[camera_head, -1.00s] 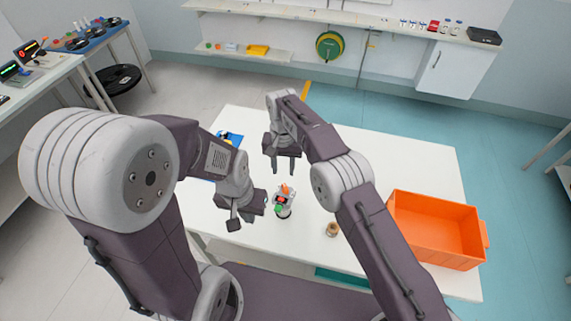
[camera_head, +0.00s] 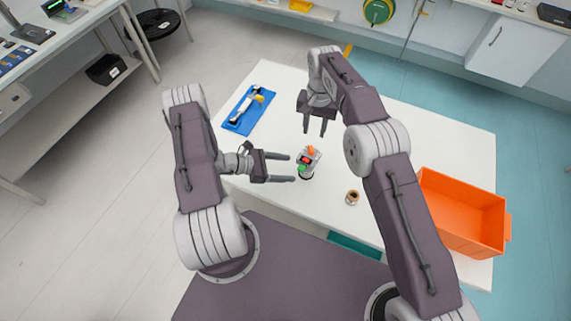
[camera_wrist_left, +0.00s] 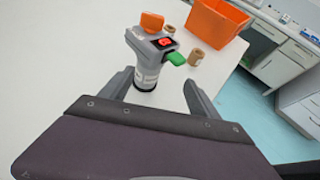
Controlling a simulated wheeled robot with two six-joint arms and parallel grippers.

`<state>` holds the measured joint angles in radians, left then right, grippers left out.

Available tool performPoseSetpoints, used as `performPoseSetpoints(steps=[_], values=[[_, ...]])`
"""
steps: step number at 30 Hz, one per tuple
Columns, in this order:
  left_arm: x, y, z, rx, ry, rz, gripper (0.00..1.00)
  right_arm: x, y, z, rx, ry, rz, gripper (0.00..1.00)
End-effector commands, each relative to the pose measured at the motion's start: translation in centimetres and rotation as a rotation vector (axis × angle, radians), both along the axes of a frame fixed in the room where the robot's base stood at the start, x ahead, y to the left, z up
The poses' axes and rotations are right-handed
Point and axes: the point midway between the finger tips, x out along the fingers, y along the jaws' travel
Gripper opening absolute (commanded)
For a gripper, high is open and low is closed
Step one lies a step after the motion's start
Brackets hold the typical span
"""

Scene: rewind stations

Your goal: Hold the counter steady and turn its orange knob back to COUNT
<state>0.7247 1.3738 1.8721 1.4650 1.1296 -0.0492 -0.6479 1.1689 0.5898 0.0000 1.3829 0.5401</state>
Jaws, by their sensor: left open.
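The counter (camera_head: 308,163) stands upright on the white table, a grey body with an orange knob (camera_head: 311,151) on top, a small red display and a green part at its side. It also shows in the left wrist view (camera_wrist_left: 148,65). My left gripper (camera_head: 293,167) is open, its two fingers pointing at the counter from the left, the tips close to it. In the left wrist view the counter lies ahead between the fingers, nearer the left one. My right gripper (camera_head: 315,128) hangs above and behind the counter with its fingers apart, pointing down, with nothing between them.
A small brown spool (camera_head: 352,197) stands right of the counter. An orange crate (camera_head: 462,210) sits at the table's right end. A blue mat (camera_head: 240,118) with a tool on it lies at the left. The table's back right is clear.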

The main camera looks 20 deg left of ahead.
Motion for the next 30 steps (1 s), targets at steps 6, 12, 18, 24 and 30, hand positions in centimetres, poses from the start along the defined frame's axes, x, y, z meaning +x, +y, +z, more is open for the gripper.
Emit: performPoseSetpoints(steps=[6,12,18,24,30], values=[[1.6,0.4,-0.5,0.004,-0.073,0.062,0.71,0.0,0.0,0.0,0.0,0.0,0.0,0.36],[2.6,-1.3,-1.3,0.005,-0.071,0.055,0.71,0.0,0.0,0.0,0.0,0.0,0.0,0.36],[4.9,-4.3,-2.9,0.006,-0.071,0.053,0.71,0.0,0.0,0.0,0.0,0.0,0.0,0.36],[6.3,-6.0,-3.8,0.006,-0.07,0.057,0.71,0.0,0.0,0.0,0.0,0.0,0.0,0.36],[6.6,-6.3,-3.9,0.006,-0.07,0.058,0.71,0.0,0.0,0.0,0.0,0.0,0.0,0.36]])
